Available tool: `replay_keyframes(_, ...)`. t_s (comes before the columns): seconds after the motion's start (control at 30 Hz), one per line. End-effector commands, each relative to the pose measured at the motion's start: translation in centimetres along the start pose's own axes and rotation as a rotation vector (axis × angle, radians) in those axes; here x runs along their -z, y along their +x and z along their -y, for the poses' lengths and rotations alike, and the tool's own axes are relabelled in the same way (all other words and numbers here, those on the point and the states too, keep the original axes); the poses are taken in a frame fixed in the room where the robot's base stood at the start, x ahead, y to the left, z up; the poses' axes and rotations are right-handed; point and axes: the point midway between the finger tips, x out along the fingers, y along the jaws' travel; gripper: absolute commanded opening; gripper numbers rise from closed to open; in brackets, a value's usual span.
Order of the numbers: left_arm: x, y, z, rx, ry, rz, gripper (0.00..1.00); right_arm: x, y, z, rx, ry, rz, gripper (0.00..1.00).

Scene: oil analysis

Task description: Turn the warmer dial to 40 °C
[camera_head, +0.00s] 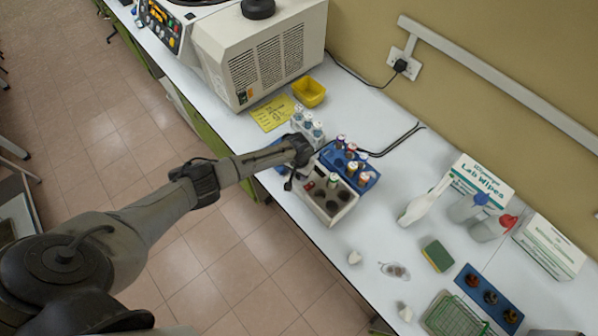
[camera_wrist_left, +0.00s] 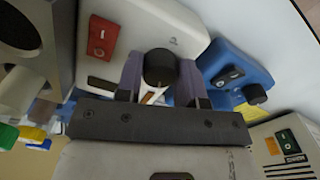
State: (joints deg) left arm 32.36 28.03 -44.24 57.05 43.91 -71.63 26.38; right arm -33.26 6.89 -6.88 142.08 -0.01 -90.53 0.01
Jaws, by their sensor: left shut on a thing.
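The warmer is a white block (camera_head: 323,211) with dark round wells and a few capped vials, at the bench's front edge in the head view. Its front panel (camera_wrist_left: 196,35) shows in the left wrist view, with a red switch (camera_wrist_left: 101,38). The black warmer dial (camera_wrist_left: 159,65) sits between the two fingers of my left gripper (camera_head: 292,180), which is shut on it. A white mark shows below the dial's face. The scale and the temperature setting cannot be read. My right gripper is in neither view.
A blue block (camera_head: 367,179) with vials stands right behind the white warmer, with its own black knob (camera_wrist_left: 255,93). Capped bottles (camera_head: 307,128) stand close to my left wrist. A large beige machine (camera_head: 265,60) is further left.

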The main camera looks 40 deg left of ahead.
Motion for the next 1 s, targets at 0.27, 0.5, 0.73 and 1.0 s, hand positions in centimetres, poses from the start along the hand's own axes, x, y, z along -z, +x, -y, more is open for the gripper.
replay_keyframes(0.27, 0.05, -0.08, -0.04, -0.001, 0.014, -0.001, 0.12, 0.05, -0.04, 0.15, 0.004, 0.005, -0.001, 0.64)
replay_keyframes(0.5, 0.06, -0.09, -0.04, -0.001, 0.013, -0.001, 0.36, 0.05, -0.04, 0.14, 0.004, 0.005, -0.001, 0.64)
replay_keyframes(0.73, 0.05, -0.06, -0.02, -0.001, 0.012, -0.001, 0.58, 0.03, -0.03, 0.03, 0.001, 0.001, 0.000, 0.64)
replay_keyframes(1.0, 0.04, -0.13, 0.00, 0.000, 0.012, -0.001, 0.61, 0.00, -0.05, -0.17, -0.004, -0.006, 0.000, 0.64)
